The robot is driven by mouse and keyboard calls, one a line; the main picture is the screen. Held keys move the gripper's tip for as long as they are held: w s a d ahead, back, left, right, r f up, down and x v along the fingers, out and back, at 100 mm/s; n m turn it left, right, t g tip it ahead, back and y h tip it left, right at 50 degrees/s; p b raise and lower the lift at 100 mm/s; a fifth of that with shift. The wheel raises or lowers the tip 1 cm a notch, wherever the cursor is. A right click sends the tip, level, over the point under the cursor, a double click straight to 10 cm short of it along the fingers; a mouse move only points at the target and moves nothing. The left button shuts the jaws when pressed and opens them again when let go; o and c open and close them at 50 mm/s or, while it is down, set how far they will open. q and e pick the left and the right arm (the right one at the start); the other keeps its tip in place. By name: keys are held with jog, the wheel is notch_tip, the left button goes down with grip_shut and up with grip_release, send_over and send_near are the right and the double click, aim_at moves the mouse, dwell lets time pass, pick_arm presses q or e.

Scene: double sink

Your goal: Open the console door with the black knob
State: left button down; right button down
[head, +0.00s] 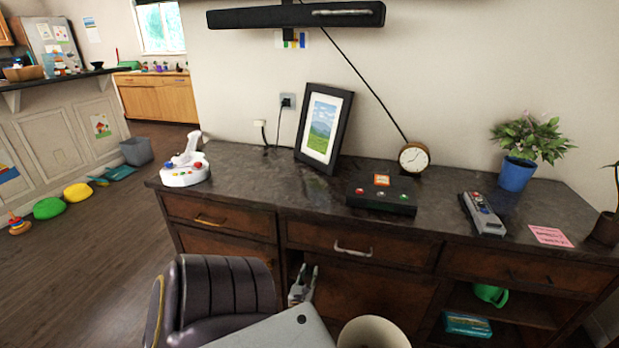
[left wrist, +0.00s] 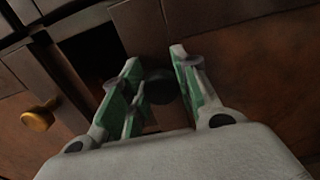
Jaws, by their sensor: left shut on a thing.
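The console (head: 240,215) has a dark top and brown wooden fronts. Its middle door (head: 375,290) sits below a drawer with a silver handle; the door also shows in the left wrist view (left wrist: 250,75). The black knob (left wrist: 160,86) is between the fingers of my left gripper (left wrist: 155,62), which is shut on it. In the head view my left gripper (head: 303,282) is at the left edge of the middle door, and the knob is hidden there. A dark gap shows beside the door's edge; I cannot tell how far the door stands open. My right gripper is not in view.
A dark chair (head: 222,295) stands close in front of the console's left part. A brass knob (left wrist: 38,119) is on the neighbouring front. A game controller (head: 185,167), picture frame (head: 323,128), clock (head: 413,158) and plant (head: 518,172) stand on top. Open floor lies at left.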

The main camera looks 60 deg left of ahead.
pick_arm(q)
jog(key=c, duration=1.1)
grip_release()
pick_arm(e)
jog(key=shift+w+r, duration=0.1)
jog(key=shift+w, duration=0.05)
pick_arm(q)
jog(key=shift+v, duration=6)
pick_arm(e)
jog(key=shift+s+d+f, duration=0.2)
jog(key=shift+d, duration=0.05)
